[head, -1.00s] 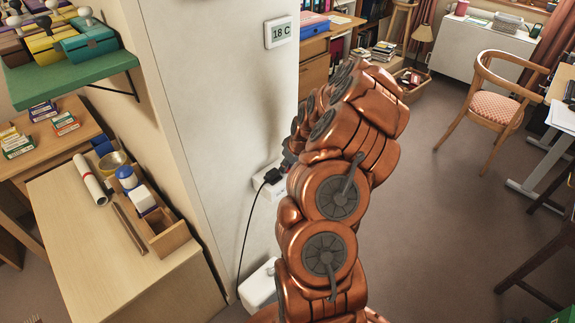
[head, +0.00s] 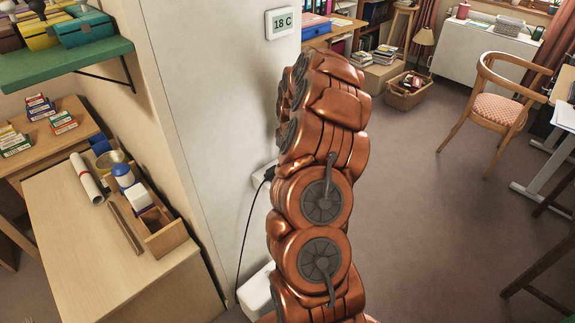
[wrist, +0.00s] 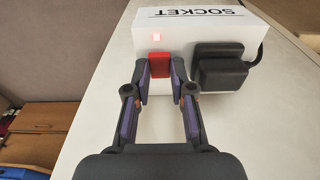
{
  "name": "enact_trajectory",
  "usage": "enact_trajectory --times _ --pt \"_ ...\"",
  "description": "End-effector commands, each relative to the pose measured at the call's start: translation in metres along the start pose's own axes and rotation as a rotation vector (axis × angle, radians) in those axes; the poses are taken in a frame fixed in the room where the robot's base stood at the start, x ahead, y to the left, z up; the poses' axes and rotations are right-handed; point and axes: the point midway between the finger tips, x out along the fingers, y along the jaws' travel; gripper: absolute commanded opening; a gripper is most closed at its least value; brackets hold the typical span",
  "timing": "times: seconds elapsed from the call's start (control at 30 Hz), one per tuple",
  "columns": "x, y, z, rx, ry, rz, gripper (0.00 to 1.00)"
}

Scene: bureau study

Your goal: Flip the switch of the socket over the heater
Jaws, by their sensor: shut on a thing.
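The white socket (wrist: 193,28) is on the wall, with its SOCKET label upside down in the wrist view. It carries a red switch (wrist: 159,65), a lit pinkish indicator (wrist: 157,38) and a black plug (wrist: 222,66). My gripper (wrist: 161,73) is shut on the red switch, one fingertip on each side. In the head view the socket (head: 263,181) is partly hidden behind my arm, which also hides my gripper. A white unit low by the wall, apparently the heater (head: 257,291), is below the socket.
A black cord (head: 247,235) hangs from the plug along the wall. A thermostat (head: 282,22) reading 18 C is above. A wooden cabinet (head: 95,235) stands left of the wall. Open floor (head: 430,220) lies to the right, with a chair (head: 495,95) beyond.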

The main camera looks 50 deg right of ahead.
Motion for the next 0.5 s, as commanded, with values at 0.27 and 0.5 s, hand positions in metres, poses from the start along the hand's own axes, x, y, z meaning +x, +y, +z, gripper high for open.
enact_trajectory --times 0.27,0.5 --pt "-0.0005 0.0004 -0.0012 -0.001 -0.015 0.002 0.0" --pt "-0.0006 0.0003 -0.0012 0.0 -0.014 0.002 0.33"
